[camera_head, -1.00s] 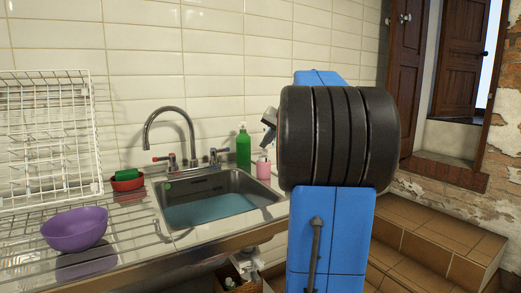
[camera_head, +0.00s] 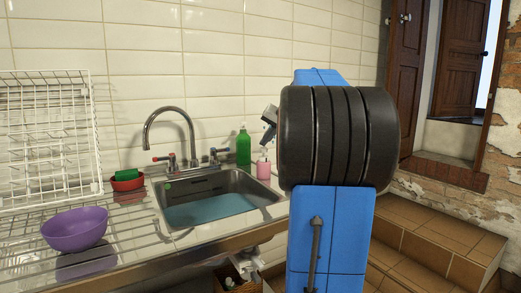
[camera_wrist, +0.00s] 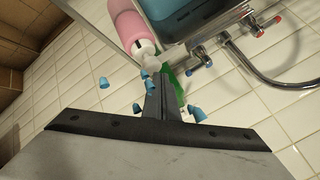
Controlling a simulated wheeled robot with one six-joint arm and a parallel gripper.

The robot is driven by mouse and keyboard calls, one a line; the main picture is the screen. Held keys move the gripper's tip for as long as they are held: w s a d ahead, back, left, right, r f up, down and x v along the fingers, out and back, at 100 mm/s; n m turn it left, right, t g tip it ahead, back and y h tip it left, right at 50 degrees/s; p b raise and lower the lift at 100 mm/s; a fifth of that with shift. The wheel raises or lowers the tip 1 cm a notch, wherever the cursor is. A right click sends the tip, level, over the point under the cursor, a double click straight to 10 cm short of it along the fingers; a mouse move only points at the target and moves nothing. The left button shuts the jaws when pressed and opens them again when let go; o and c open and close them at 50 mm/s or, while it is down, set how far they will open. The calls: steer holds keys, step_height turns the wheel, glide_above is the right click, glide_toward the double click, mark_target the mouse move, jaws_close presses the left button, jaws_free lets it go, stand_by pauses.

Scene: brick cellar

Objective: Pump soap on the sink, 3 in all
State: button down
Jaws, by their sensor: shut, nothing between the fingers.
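The pink soap dispenser (camera_head: 263,170) stands at the back right corner of the sink (camera_head: 215,200), beside a green bottle (camera_head: 243,147). In the wrist view, the dispenser (camera_wrist: 127,20) is at the top, with its white pump head (camera_wrist: 145,48) pointing toward my fingers. My gripper (camera_wrist: 158,80) is shut and empty, its tips close to the pump head; I cannot tell whether they touch. In the head view, my gripper (camera_head: 268,138) is just above the dispenser, partly hidden by my arm. The green bottle is partly hidden behind my fingers in the wrist view.
The faucet (camera_head: 170,125) rises behind the sink, which holds bluish water. A red bowl with a green sponge (camera_head: 126,174), a purple bowl (camera_head: 75,229) and a white dish rack (camera_head: 45,140) are on the left. Several small blue cap-like pieces (camera_wrist: 198,114) surround my fingers.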

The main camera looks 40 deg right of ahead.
steer(key=shift+r, duration=3)
steer(key=shift+r, duration=0.1)
step_height(320, 180, up, 7)
glide_above(266, 148)
steer(key=shift+a, duration=0.15)
stand_by(1.2)
steer(key=shift+f, duration=6.6)
